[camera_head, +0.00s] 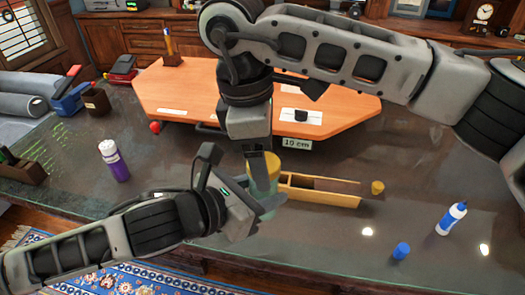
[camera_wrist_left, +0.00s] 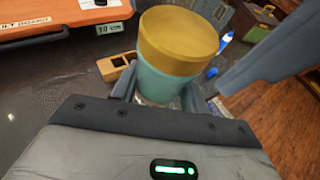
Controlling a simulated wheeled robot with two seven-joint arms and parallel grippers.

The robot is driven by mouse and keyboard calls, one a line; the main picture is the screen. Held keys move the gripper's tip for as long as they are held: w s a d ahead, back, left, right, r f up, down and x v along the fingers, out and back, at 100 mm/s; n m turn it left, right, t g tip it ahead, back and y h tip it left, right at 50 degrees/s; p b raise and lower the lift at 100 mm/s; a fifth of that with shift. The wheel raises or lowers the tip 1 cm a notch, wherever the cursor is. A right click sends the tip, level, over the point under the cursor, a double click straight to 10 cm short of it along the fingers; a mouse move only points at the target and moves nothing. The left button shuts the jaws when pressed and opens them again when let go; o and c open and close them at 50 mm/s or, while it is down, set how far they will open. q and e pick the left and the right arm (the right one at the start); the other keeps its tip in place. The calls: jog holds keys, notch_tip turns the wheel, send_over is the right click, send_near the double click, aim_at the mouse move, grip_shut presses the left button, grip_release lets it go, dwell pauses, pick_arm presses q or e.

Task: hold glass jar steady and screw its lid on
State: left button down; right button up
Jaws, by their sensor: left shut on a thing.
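The glass jar (camera_head: 264,186) is pale teal and stands near the front middle of the table. A yellow-gold lid (camera_head: 270,162) sits on top of it. In the left wrist view the lid (camera_wrist_left: 178,40) covers the top of the jar (camera_wrist_left: 165,84); I cannot tell how tightly it sits. My left gripper (camera_head: 262,200) is shut on the jar, with fingers on both sides of its body. My right gripper (camera_head: 255,162) points down at the lid, partly overlapping it. Its fingertips are too small and hidden to judge, and contact is unclear.
A wooden tray (camera_head: 332,200) lies right of the jar, with a small yellow cap (camera_head: 377,187) beyond. A purple-and-white bottle (camera_head: 113,160) stands left. An orange board (camera_head: 175,92) fills the back.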

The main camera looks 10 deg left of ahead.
jog(key=shift+r, duration=2.3)
jog(key=shift+c, duration=0.4)
